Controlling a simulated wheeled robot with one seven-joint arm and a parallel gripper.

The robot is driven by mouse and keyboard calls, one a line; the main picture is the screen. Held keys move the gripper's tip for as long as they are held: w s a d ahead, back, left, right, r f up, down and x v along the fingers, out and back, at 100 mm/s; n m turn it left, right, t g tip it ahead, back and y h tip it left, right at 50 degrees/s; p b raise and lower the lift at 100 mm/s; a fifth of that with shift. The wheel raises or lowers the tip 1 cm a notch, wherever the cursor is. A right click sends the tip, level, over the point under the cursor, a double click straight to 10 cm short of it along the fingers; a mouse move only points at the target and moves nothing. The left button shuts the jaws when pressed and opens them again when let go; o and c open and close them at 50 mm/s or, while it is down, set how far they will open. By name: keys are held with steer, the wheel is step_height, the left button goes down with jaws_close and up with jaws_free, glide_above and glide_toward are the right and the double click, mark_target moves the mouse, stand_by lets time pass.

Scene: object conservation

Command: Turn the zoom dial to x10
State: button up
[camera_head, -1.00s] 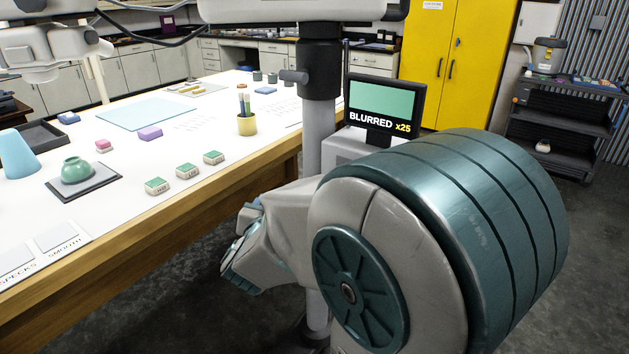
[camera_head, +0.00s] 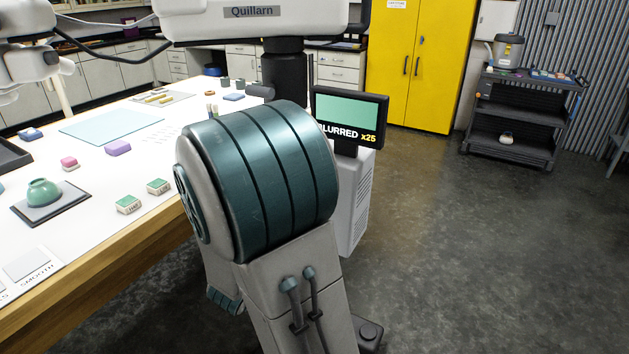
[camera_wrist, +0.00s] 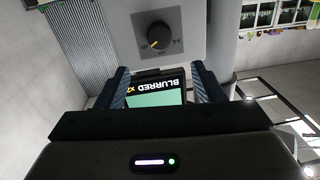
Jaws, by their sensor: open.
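The zoom dial (camera_wrist: 156,36) is a round black knob with a yellow pointer on a grey panel, at the top middle of the wrist view. The pointer aims to the lower left; the small marks around the knob are too small to read surely. My gripper (camera_wrist: 160,70) is open, its two dark fingers apart and empty below the dial in that view, not touching it. The display screen (camera_head: 346,108) reads "BLURRED x25", its first letter covered by my arm. It shows upside down between the fingers in the wrist view (camera_wrist: 155,96). My arm hides the dial in the head view.
A white table (camera_head: 105,205) stands at the left with a green bowl (camera_head: 44,191), green-topped blocks (camera_head: 129,204) and other small things. A grey column and housing stand below the screen. A yellow cabinet (camera_head: 415,60) and dark cart (camera_head: 518,115) are behind. The floor at right is clear.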

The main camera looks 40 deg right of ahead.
steer(key=p+x, duration=0.3)
steer(key=x, duration=0.8)
steer(key=shift+w+d, duration=0.15)
steer(key=shift+d, duration=0.15)
steer(key=c, duration=1)
